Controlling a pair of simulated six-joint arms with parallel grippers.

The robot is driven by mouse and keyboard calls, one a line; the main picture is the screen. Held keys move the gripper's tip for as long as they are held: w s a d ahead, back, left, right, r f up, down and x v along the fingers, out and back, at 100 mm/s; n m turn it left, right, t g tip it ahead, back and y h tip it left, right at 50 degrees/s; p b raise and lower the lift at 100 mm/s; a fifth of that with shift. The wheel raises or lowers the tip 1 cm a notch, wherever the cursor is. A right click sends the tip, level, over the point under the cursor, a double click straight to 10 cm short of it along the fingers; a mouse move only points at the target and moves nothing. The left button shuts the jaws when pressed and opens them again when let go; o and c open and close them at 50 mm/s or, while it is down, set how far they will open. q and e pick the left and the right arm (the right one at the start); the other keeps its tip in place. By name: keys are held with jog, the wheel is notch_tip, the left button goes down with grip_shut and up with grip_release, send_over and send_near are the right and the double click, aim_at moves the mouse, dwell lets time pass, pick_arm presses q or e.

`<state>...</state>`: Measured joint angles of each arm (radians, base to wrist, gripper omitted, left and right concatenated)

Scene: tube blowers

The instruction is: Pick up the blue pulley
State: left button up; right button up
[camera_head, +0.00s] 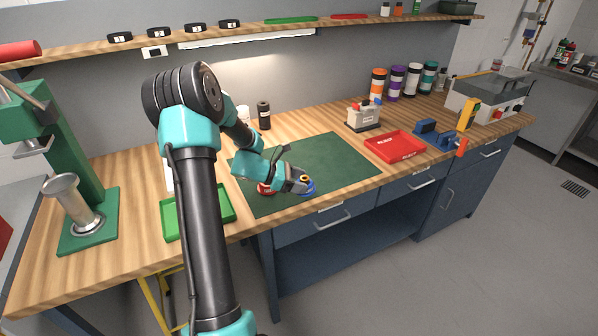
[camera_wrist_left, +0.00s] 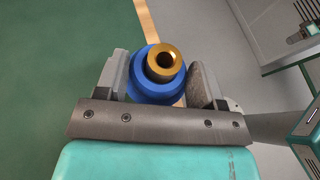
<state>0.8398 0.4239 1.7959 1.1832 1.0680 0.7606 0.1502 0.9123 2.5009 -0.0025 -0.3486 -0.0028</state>
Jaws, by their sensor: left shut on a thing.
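The blue pulley (camera_wrist_left: 148,90) has a blue body and a brass hub with a hole. In the wrist view it sits between the two jaws of my left gripper (camera_wrist_left: 165,80), which is shut on it. In the head view the pulley (camera_head: 308,188) shows partly beside my left gripper (camera_head: 300,186), at the front edge of the green mat (camera_head: 340,160). I cannot tell whether it touches the mat. My right gripper is not in view.
A red round part (camera_head: 266,188) lies on the mat just left of my gripper. A green tray (camera_head: 220,206) stands left, a red tray (camera_head: 395,146) right. The mat's right half is clear.

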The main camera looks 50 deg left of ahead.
pick_arm(q)
jog(key=shift+s+d+r, duration=0.2)
jog(key=shift+s+d, duration=1.25)
jog(key=shift+d, duration=0.2)
